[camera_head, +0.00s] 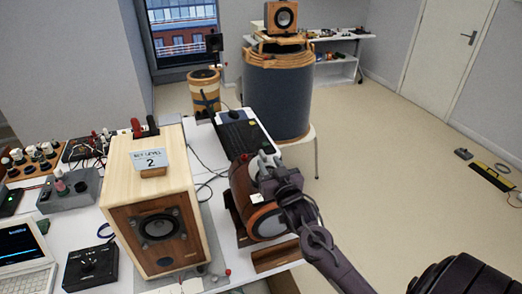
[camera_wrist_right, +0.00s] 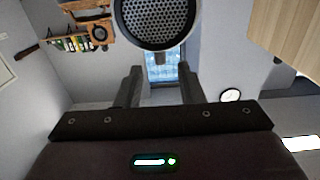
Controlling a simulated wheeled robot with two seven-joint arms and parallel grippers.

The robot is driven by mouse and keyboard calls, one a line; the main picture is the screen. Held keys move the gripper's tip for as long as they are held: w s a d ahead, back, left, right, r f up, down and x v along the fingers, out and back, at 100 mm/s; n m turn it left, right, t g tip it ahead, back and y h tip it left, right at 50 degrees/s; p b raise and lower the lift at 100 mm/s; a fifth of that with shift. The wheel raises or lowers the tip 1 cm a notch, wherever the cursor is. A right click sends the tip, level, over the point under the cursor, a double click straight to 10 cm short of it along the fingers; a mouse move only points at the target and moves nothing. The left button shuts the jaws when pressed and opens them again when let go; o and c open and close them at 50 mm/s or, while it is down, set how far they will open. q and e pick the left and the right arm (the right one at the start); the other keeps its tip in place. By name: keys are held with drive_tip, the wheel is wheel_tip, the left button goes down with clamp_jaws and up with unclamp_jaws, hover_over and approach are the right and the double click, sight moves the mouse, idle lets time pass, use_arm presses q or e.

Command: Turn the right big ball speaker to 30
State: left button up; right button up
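A large round red-brown speaker (camera_head: 240,190) with an orange-brown front rim sits in a dark wooden cradle at the table's right edge in the head view. A small white tag shows on it. My right gripper (camera_head: 268,178) is over its upper right side and hides part of it. In the right wrist view the two fingers (camera_wrist_right: 159,85) stand apart with nothing between them. A round perforated grille (camera_wrist_right: 155,22) with a dark rim and a short stub is beyond the fingertips; I cannot tell whether anything touches. My left gripper is not in view.
A wooden box speaker (camera_head: 188,183) with a card on top stands left of the round speaker. A black keyboard-like device (camera_head: 241,132) lies behind it. A laptop (camera_head: 22,255) and a black control box (camera_head: 90,268) are at the left. The floor at the right is largely clear.

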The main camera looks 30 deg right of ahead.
sight(261, 150)
drive_tip(key=p+x, duration=0.2)
drive_tip(key=x, duration=0.5)
drive_tip(key=shift+w, duration=0.25)
drive_tip(key=shift+c, duration=0.4)
clamp_jaws()
